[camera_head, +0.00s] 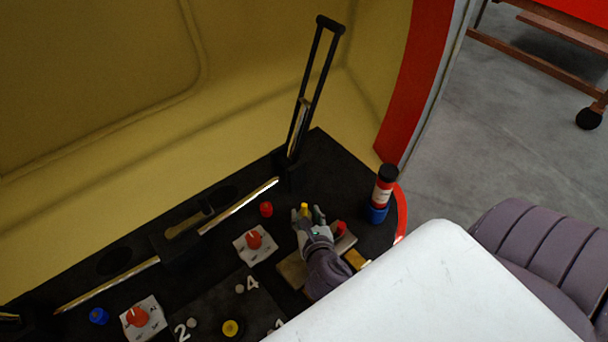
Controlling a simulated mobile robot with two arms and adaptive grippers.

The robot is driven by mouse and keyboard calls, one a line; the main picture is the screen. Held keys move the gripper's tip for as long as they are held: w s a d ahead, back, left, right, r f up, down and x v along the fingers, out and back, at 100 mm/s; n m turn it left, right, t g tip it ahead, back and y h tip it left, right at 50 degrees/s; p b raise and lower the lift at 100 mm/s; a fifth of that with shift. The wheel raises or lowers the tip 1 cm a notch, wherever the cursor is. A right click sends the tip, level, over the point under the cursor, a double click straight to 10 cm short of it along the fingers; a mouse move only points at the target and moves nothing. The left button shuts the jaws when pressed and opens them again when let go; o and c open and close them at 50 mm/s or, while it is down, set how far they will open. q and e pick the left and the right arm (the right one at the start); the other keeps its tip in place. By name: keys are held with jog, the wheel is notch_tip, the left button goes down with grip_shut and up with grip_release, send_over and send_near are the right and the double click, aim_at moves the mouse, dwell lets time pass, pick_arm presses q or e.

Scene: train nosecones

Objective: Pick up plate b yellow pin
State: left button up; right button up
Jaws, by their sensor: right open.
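A small yellow pin (305,208) shows at the tips of my right gripper (308,214), on the black console. The gripper is grey, reaches in from the lower right and is open, with one finger on each side of the pin as seen from here. I cannot tell whether a finger touches it. The pin's lower part is hidden by the gripper. A tan plate (291,272) shows partly beside my wrist, and a red knob (340,228) sits just right of the gripper. I cannot read any plate letter. My left gripper is not in view.
A red cap (266,209) and a white plate with a red knob (254,240) lie left of the gripper. A red and black cylinder on a blue base (383,190) stands to the right. A tall black lever (312,95) rises behind.

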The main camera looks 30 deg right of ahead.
aim_at(305, 208)
jog(key=x, duration=0.4)
jog(key=shift+w+d+f, duration=0.15)
jog(key=shift+d+f, duration=0.05)
jog(key=shift+f, duration=0.05)
jog(key=shift+w+d+f, duration=0.1)
jog(key=shift+w+f, duration=0.05)
jog(key=shift+w, duration=0.1)
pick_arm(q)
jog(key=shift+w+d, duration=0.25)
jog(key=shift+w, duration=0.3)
pick_arm(e)
grip_shut()
